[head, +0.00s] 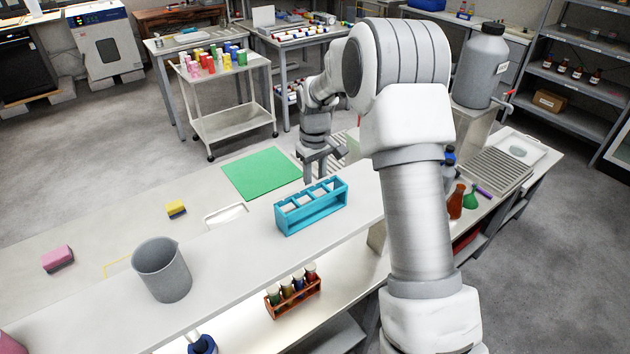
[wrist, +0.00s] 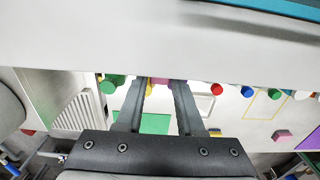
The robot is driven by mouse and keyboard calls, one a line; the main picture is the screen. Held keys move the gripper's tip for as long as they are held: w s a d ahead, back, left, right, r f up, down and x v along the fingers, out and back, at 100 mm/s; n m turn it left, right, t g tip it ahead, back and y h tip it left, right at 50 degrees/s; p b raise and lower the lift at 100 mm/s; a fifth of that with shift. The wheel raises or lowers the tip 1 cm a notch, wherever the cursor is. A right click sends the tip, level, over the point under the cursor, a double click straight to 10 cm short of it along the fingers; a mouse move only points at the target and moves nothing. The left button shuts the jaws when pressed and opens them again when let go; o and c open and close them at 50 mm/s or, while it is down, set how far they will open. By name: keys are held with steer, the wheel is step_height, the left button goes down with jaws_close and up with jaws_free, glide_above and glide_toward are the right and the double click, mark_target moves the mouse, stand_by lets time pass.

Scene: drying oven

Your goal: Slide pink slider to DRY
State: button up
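A pink block with a dark base (head: 57,258) lies on the left of the bench in the head view. It also shows at lower right in the wrist view (wrist: 282,134). I cannot tell whether it is the pink slider. No DRY mark is readable. My gripper (head: 320,168) hangs over the bench right of the green mat (head: 262,174), behind the raised shelf. In the wrist view its two fingers (wrist: 162,90) stand apart. A small pinkish-mauve piece (wrist: 159,80) shows between the fingertips; I cannot tell whether they touch it.
A blue rack (head: 312,208) and grey beaker (head: 163,270) stand on the white shelf (head: 235,262). A yellow block (head: 177,208) lies beyond it. Several coloured round ends line the shelf edge in the wrist view, including a red one (wrist: 216,89). The green mat is bare.

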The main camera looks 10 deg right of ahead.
jaws_close()
stand_by(1.1)
